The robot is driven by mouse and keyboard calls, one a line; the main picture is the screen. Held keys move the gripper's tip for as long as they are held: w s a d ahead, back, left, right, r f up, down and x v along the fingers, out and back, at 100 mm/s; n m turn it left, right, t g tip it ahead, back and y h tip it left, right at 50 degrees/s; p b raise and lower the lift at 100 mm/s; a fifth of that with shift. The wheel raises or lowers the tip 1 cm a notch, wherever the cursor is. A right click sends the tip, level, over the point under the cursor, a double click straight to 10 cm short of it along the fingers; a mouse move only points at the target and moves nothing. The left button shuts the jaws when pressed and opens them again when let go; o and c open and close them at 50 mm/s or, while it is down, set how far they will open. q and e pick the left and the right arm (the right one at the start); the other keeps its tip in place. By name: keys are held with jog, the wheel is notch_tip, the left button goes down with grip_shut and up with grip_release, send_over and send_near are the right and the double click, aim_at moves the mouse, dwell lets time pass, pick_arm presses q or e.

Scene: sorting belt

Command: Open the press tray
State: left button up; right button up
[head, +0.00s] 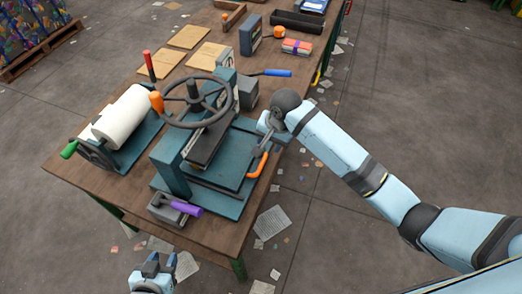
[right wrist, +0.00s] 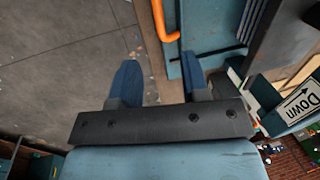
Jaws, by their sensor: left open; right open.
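The press (head: 180,165) is a teal frame with a dark handwheel (head: 192,103) on the wooden bench. Its flat teal tray (head: 224,178) lies low at the press's right side, with an orange bar handle (head: 258,165) on the tray's right edge. My right gripper (head: 262,146) is open and empty, just above and behind the handle. In the right wrist view, the handle (right wrist: 163,24) lies beyond the gap between the open fingers (right wrist: 160,66), apart from them. My left gripper (head: 161,260) is open and empty, off the bench's front edge.
A roller machine with a white roll (head: 122,115) stands left of the press. A blue-handled lever (head: 272,73) sticks out behind. Floor right of the bench is clear apart from scattered papers (head: 272,222).

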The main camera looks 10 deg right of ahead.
aim_at(262, 164)
jog(key=x, duration=1.3)
jog(key=shift+d, duration=0.25)
grip_shut()
